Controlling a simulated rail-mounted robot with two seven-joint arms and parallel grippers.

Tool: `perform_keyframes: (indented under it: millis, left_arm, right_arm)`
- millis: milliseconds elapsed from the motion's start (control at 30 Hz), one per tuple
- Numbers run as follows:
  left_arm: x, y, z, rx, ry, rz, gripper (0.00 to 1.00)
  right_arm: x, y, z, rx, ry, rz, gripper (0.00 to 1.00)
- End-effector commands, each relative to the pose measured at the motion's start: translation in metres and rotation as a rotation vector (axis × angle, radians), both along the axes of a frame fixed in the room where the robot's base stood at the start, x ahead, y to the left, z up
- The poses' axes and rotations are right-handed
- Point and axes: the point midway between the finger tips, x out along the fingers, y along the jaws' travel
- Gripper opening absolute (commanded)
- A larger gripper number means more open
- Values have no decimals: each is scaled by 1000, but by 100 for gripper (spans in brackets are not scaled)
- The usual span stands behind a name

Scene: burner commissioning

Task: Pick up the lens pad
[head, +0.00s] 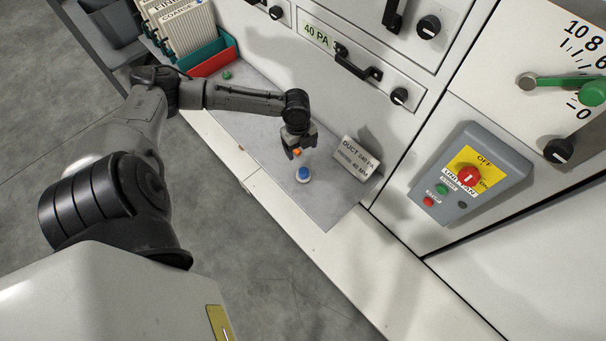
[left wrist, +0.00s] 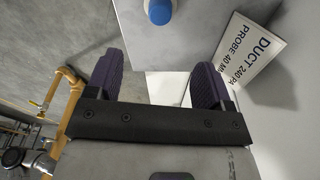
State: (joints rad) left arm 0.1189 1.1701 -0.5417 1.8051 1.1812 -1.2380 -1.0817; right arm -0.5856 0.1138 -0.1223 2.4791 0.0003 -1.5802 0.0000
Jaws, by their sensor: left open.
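A small round piece with a blue top and pale base (head: 303,174), which looks like the lens pad, sits on the grey shelf top. It also shows at the top edge of the left wrist view (left wrist: 160,12), partly cut off. My left gripper (head: 298,152) is just behind it in the head view, pointing down. In the left wrist view its two dark fingers (left wrist: 157,68) are spread with nothing between them, and the blue piece lies beyond the fingertips. A small orange spot (head: 296,152) shows at the gripper. My right gripper is not in view.
A sign plate reading "DUCT 240 PA" (head: 356,158) stands close to the right of the gripper, against the cabinet. A small green piece (head: 227,75) and a red and teal holder (head: 212,58) are farther back. The grey shelf (head: 325,212) is clear in front.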

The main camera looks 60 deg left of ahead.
Motion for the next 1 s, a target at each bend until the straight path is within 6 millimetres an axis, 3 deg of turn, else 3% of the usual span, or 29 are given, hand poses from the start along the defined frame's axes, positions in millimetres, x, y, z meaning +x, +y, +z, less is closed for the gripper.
perform_keyframes:
  millis: [167, 533, 800, 1000]
  left_arm:
    - [1, 3, -14, 0, 2, -2, 75]
    - [2, -4, -75, 0, 1, -1, 75]
    - [2, -6, -88, 1, 1, -2, 75]
    - [1, -9, -107, 1, 1, -2, 75]
  right_arm:
    - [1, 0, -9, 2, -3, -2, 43]
    - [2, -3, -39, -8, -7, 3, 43]
    - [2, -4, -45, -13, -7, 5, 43]
    - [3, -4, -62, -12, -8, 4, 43]
